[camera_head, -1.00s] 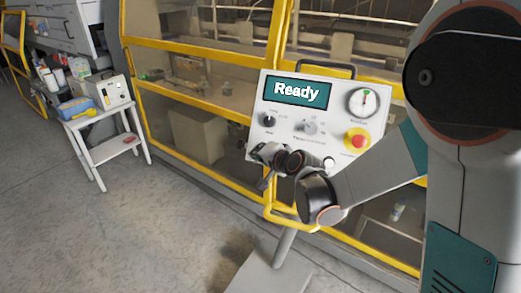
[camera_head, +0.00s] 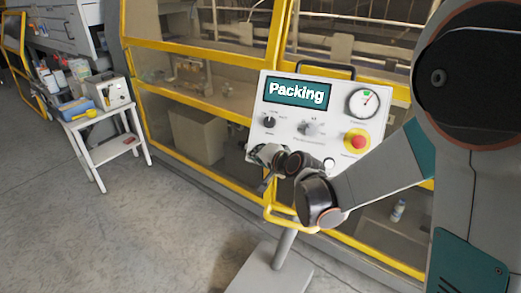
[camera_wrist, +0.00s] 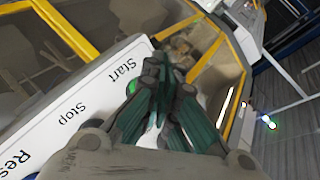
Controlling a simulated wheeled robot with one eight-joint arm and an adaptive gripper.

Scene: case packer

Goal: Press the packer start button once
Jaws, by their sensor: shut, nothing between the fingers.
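The control panel (camera_head: 290,125) stands on a post, and its screen (camera_head: 299,93) reads "Packing". In the wrist view the panel (camera_wrist: 60,125) carries the labels Start, Stop and part of a third beginning "Res". The green start button (camera_wrist: 131,88) shows beside the Start label, partly hidden by my fingers. My gripper (camera_wrist: 172,72) is shut and empty, with its fingertips right at the start button; I cannot tell whether they touch it. In the head view my gripper (camera_head: 262,155) is at the panel's lower left and hides the start button there.
A red emergency stop (camera_head: 357,141) on a yellow base and a gauge (camera_head: 362,102) are on the panel's right side. A yellow rail (camera_head: 285,220) runs below the panel. A small table (camera_head: 103,130) with containers stands at left. The floor at left is clear.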

